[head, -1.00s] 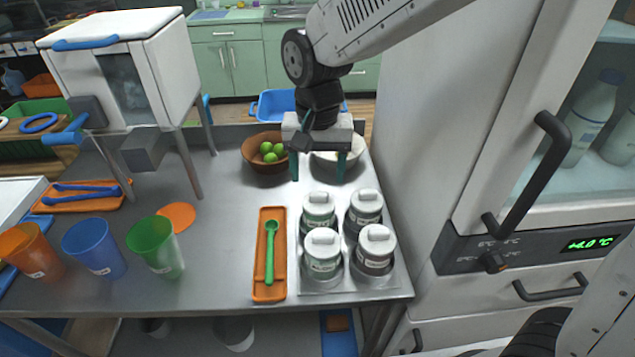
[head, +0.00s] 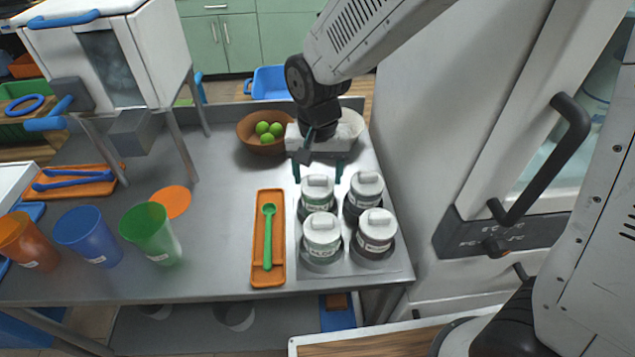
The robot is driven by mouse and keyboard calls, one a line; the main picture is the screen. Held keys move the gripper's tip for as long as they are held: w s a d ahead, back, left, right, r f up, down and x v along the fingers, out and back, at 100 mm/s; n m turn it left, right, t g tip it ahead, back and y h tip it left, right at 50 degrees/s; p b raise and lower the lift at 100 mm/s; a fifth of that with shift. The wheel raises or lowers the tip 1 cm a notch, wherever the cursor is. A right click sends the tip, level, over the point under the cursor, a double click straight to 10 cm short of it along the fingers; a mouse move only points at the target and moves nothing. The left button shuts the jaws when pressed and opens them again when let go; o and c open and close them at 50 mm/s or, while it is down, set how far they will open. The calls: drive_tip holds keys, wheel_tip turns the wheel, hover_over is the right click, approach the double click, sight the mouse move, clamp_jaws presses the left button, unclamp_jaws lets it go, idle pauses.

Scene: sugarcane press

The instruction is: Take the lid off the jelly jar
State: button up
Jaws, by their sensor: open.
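Several lidded jars stand in a grey tray (head: 306,278) at the table's right end. The back right jar (head: 364,192) and front right jar (head: 376,232) look dark. All have white lids with raised handles. The labels are too small to read, so I cannot tell which is the jelly jar. My gripper (head: 318,172) points down, open and empty, with one finger on each side of the back left jar's lid, at or just above its height. I cannot tell whether it touches.
An orange tray (head: 260,276) with a green spoon (head: 268,235) lies left of the jars. A brown bowl of limes (head: 253,139) and a white bowl (head: 350,125) stand behind. Orange, blue and green cups (head: 152,235) stand left. A fridge (head: 470,150) closes off the right.

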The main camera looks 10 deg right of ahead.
drive_tip(key=c, duration=1)
drive_tip(key=shift+c, duration=0.2)
drive_tip(key=shift+r, duration=0.15)
